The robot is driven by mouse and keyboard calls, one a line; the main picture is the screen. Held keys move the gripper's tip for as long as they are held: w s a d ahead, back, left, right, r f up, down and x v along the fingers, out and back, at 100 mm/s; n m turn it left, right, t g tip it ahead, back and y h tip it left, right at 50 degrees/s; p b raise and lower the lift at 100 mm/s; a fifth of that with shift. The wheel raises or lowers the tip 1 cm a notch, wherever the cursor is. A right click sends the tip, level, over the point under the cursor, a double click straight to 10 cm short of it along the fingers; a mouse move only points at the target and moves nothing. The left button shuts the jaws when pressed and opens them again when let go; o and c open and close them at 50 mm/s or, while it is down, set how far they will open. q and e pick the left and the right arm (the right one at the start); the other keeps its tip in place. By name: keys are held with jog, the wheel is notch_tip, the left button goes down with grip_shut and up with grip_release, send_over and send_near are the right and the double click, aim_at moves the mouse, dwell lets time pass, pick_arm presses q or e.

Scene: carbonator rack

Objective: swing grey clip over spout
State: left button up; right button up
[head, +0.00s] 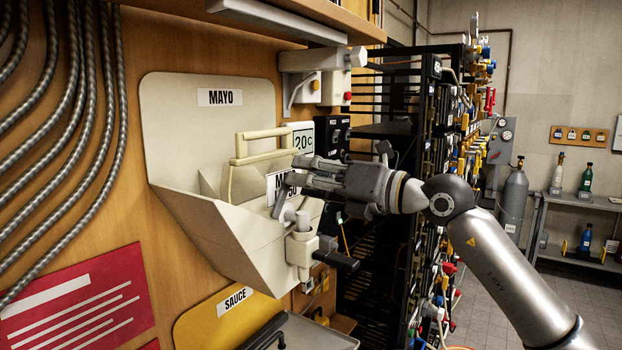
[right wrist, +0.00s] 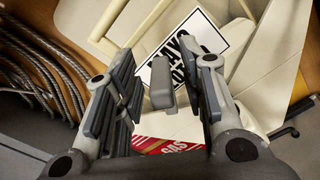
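The cream MAYO dispenser (head: 215,215) hangs on the wooden wall. A pale spout fitting (head: 301,250) with a black lever is at its lower right corner. A light grey stub, which may be the grey clip (head: 289,212), stands just above the fitting. My right gripper (head: 288,180) is in front of the dispenser's MAYO label, above the fitting. In the right wrist view its fingers (right wrist: 165,92) are apart. A grey block (right wrist: 161,82), likely the clip, shows between them with gaps visible. Contact cannot be told. My left gripper is not in view.
A black rack (head: 380,190) with many valves stands right of the dispenser. A yellow SAUCE container (head: 225,315) is below. Braided hoses (head: 75,130) hang at the left. A grey overhead fitting (head: 325,58) sits above. A gas cylinder (head: 515,205) stands further back.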

jog(key=v, duration=1.2)
